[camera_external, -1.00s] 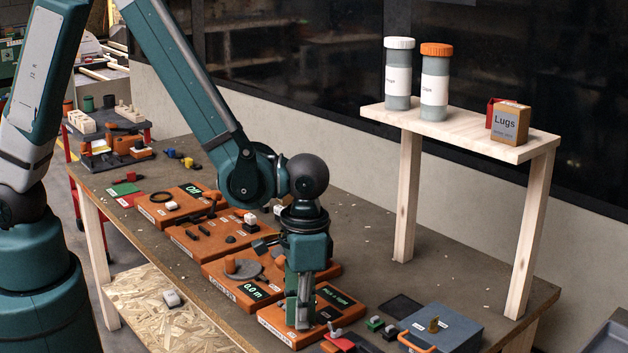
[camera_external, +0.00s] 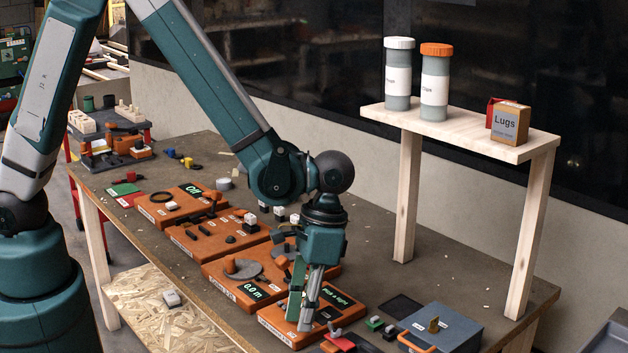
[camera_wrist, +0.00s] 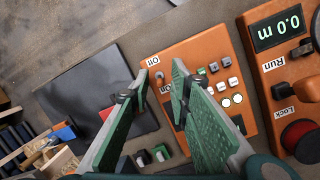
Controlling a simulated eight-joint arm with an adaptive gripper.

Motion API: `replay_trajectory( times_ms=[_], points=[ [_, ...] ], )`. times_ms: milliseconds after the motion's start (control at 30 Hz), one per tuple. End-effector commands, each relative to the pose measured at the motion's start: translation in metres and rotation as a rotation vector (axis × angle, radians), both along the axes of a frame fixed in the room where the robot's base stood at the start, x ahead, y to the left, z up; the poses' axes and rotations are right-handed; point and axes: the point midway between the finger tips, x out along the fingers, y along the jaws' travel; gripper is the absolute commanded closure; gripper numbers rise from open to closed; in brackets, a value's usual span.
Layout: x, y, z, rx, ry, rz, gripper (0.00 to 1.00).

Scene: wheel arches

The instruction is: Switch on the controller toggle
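The controller is an orange panel (camera_wrist: 205,65) with "Off" and "On" labels, several small buttons and round lights. It also shows in the external view (camera_external: 275,318), beside a dark screen reading "Pick a light" (camera_external: 343,298). A small toggle (camera_wrist: 159,75) shows between the two labels in the wrist view; its exact tilt is too small to tell. My gripper (camera_wrist: 159,68) is partly open, its fingertips on either side of the toggle area with nothing clearly held. In the external view my gripper (camera_external: 300,322) reaches down, tilted, to the panel's near end and hides the toggle.
Another orange panel with a "0.0 m" readout (camera_external: 254,289) stands close beside the controller. A blue-grey box (camera_external: 448,328) and small clips are at the right. A wooden shelf (camera_external: 465,133) stands behind.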

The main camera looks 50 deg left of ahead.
Motion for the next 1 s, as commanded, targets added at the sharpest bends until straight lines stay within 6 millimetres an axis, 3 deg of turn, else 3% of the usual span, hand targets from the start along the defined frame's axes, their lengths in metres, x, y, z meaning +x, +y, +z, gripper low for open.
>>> replay_trajectory(
  times_ms=[467, 1000],
  points=[
    [0.003, -0.001, 0.013, -0.001, 0.000, 0.000, 0.80],
    [0.019, 0.000, 0.081, -0.001, 0.000, 0.001, 0.80]
  ],
)
